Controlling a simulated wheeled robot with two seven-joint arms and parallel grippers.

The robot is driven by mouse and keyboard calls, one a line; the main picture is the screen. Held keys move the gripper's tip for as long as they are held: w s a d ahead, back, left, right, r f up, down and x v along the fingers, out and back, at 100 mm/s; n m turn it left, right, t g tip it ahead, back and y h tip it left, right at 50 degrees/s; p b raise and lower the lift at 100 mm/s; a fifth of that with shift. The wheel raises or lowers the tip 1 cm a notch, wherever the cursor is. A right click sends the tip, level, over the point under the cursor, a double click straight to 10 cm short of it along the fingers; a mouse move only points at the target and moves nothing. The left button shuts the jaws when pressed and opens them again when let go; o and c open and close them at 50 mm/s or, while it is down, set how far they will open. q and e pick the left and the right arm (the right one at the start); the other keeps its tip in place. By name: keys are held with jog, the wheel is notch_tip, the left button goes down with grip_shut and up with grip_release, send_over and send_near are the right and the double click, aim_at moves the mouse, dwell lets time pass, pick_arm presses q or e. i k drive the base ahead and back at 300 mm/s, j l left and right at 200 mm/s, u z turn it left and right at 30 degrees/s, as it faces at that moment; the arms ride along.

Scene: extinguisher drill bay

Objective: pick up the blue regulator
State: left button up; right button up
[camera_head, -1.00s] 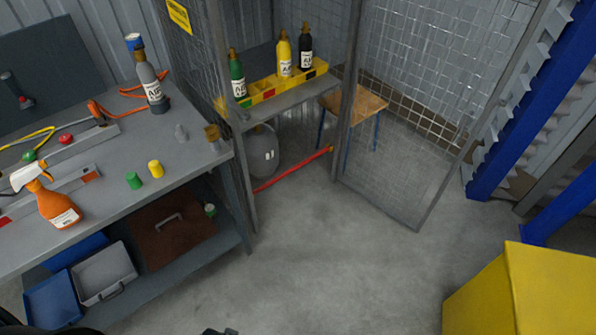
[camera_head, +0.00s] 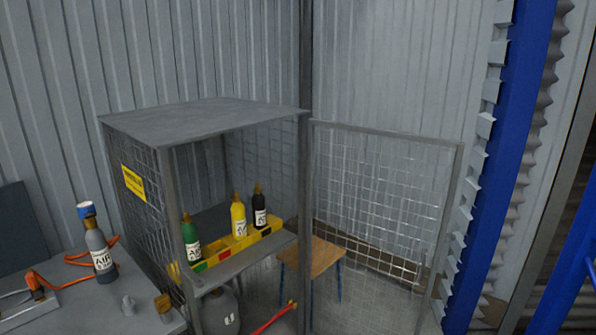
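A blue piece (camera_head: 86,210), which looks like the blue regulator, sits on top of a grey bottle (camera_head: 99,254) with a white label. The bottle stands upright on the grey workbench (camera_head: 75,318) at the lower left, beside an orange hose (camera_head: 46,283). A brass-coloured neck shows just under the blue piece. Neither of my grippers is in view.
A mesh cage (camera_head: 205,118) stands right of the bench, its mesh door (camera_head: 385,215) swung open. Inside, green (camera_head: 191,243), yellow (camera_head: 238,221) and black (camera_head: 260,208) bottles stand in a yellow rack (camera_head: 225,256). A wooden stool (camera_head: 318,256) stands behind the door.

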aim_at(84, 207)
jog(key=u, duration=1.9)
